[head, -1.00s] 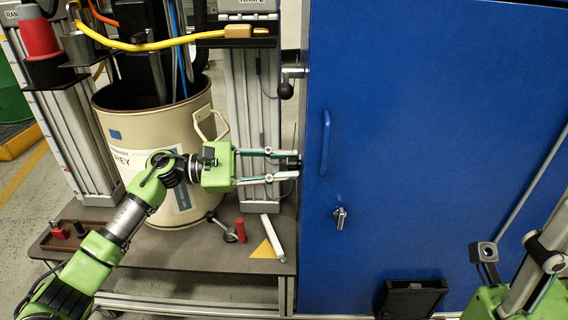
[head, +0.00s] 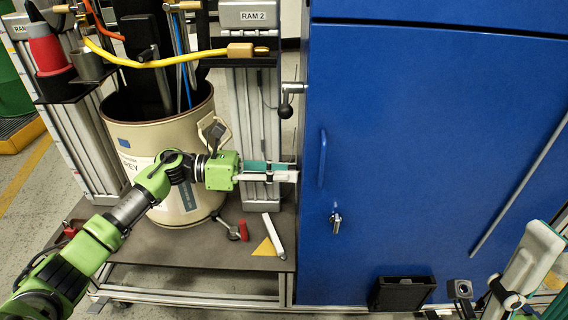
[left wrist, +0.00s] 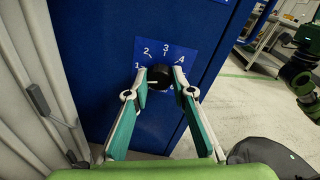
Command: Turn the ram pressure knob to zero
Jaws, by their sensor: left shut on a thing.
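The ram pressure knob (left wrist: 158,77) is a small black round knob on the blue dial plate (left wrist: 166,54) in the left wrist view. Numbers including 2, 3 and 4 show around it; a small pale mark shows on its lower left, too small to read surely. My left gripper (head: 297,172) reaches the cabinet's left side in the head view. In the left wrist view its fingertips (left wrist: 159,82) are shut on the knob, one on each side. The knob is hidden in the head view. My right gripper (head: 508,285) shows partly at the lower right, away from the knob.
The blue cabinet (head: 420,130) has a door handle (head: 323,158) and a key lock (head: 336,221). Left of it stand a beige drum (head: 165,133), the RAM 2 column (head: 255,120) and a crank with a black ball (head: 285,110). A red-handled tool (head: 242,229) lies on the platform.

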